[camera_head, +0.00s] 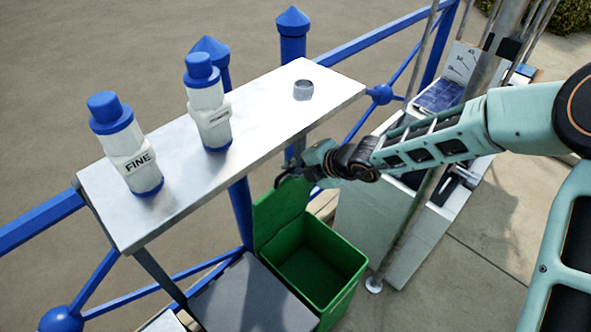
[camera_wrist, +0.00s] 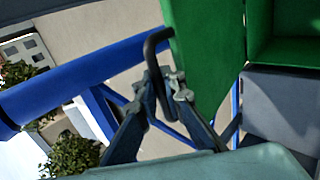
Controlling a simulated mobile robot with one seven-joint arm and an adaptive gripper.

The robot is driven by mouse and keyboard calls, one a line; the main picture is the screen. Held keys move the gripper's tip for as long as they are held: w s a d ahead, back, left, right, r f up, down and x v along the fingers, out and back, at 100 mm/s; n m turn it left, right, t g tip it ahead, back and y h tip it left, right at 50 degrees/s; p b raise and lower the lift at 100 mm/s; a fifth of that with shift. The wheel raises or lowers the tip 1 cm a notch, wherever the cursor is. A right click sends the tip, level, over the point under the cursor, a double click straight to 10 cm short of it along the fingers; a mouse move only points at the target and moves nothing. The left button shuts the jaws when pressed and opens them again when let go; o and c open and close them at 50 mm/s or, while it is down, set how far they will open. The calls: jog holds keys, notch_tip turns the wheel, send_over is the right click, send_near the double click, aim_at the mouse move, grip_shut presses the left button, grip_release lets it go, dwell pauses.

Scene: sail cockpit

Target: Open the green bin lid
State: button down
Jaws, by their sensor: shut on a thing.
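The green bin (camera_head: 345,262) stands below the white shelf in the head view, with its empty-looking inside showing. Its green lid (camera_head: 277,212) is swung up, steeply tilted at the bin's far left side. In the wrist view the lid (camera_wrist: 205,50) is a green panel at the top, with the bin (camera_wrist: 290,52) to its right. A dark curved handle (camera_wrist: 150,46) sticks out from the lid's edge. My gripper (camera_wrist: 165,78) is shut on this handle. In the head view my gripper (camera_head: 292,180) is at the lid's upper edge, its fingertips small and dark.
A white shelf (camera_head: 262,130) carries two blue-capped bottles (camera_head: 128,150) (camera_head: 208,108) and a small grey ring (camera_head: 303,90). Blue railing (camera_head: 40,220) runs behind and below it. A grey box top (camera_head: 245,297) adjoins the bin. A white cabinet (camera_head: 375,220) stands right of the bin.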

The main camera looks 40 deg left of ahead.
jog(key=shift+w+r, duration=0.1)
jog(key=shift+r, duration=0.05)
jog(key=c, duration=2.1)
grip_release()
jog(key=shift+v, duration=6)
jog(key=shift+d, duration=0.1)
